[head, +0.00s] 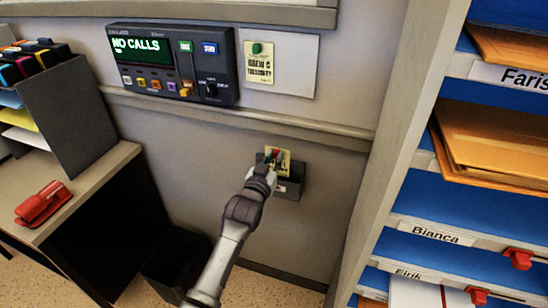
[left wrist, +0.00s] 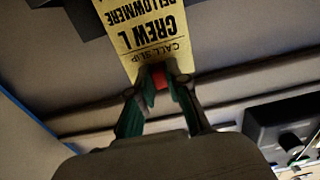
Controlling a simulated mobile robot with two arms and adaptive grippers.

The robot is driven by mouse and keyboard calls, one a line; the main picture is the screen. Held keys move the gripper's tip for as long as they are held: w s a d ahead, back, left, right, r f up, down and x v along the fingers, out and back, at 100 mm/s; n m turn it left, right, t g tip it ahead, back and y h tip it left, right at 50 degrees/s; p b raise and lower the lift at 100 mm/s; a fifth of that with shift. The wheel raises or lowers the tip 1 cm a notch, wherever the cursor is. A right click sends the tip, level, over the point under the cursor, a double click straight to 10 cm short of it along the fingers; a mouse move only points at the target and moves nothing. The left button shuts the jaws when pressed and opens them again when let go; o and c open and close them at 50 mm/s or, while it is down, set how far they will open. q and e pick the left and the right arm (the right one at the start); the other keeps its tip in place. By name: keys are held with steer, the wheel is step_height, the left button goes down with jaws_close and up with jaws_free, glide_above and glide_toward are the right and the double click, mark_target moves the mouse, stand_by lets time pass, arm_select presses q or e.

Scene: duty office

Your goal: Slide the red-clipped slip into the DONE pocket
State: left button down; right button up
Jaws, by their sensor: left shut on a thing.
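My left gripper (head: 270,162) is shut on the red clip (left wrist: 160,77) at the end of a yellow call slip (left wrist: 150,32). The slip's printing reads "CREW L" in the left wrist view, upside down. In the head view the slip (head: 284,157) shows at the dark grey wall pocket (head: 292,170), above and behind my gripper. The slip's far end runs out of the left wrist view, and I cannot tell whether it is inside the pocket or in front of it. The pocket's label is too small to read. My right gripper is not in view.
A call panel (head: 172,62) reading "NO CALLS" is on the wall above a ledge (head: 240,117). A green-clipped slip (head: 259,66) hangs beside it. Blue mail shelves (head: 440,205) stand at right. A red stapler (head: 43,204) lies on the left cabinet; a dark bin (head: 170,265) stands below.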

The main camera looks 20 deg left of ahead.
arm_select(q)
step_height(320, 180, down, 6)
steer(key=b, duration=0.3)
steer(key=shift+r+b, duration=0.1)
steer(key=shift+b, duration=0.25)
stand_by(0.6)
steer(key=c, duration=1.1)
jaws_free()
steer(key=shift+o, duration=0.2)
steer(key=s, duration=0.8)
steer(key=shift+a+r, duration=0.15)
